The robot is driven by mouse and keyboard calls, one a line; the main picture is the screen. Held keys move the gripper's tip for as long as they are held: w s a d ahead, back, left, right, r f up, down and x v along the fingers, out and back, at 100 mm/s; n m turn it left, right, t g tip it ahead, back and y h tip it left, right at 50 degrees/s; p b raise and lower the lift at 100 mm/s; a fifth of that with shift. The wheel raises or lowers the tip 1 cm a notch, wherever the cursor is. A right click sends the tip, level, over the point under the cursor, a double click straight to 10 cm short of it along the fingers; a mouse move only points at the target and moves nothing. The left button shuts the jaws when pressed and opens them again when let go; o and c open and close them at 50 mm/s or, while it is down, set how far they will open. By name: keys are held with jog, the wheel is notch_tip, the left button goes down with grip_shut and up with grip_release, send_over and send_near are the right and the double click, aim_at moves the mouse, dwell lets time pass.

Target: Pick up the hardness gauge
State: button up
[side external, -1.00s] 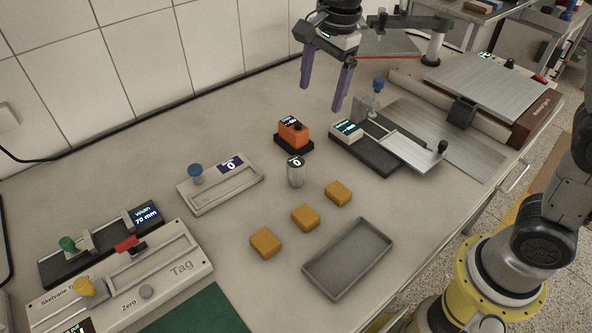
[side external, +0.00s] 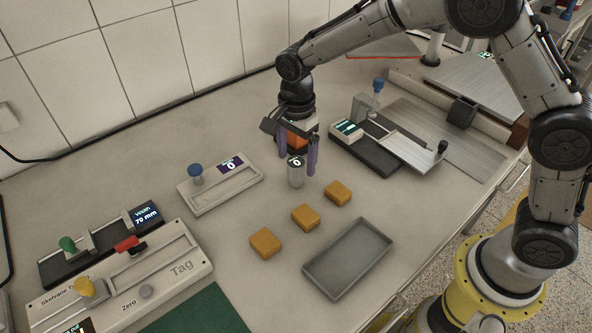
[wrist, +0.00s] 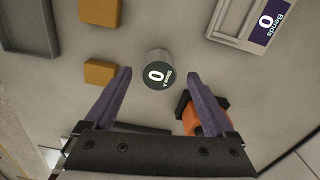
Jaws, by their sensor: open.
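The hardness gauge (side external: 296,173) is a small upright silver cylinder with a round dark display reading 0 on top. In the wrist view the gauge (wrist: 157,70) shows from above, just ahead of and between my fingertips. My gripper (side external: 298,168) is open and points down close to the gauge, with its purple fingers apart. In the wrist view my gripper (wrist: 158,76) has a finger to either side of the gauge, with visible space on both sides. Nothing is held.
An orange device (wrist: 190,114) stands close by, largely hidden by my gripper in the side view. Several yellow-orange blocks (side external: 305,217) and a grey tray (side external: 312,275) lie in front. The bend gauge (side external: 220,185) is left; a black-based device (side external: 375,158) is right.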

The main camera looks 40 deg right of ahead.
aim_at(296, 173)
notch_tip(296, 173, down, 5)
jog(key=shift+s+a+f, duration=0.1)
jog(key=shift+a, duration=0.05)
grip_shut()
dwell(0.5)
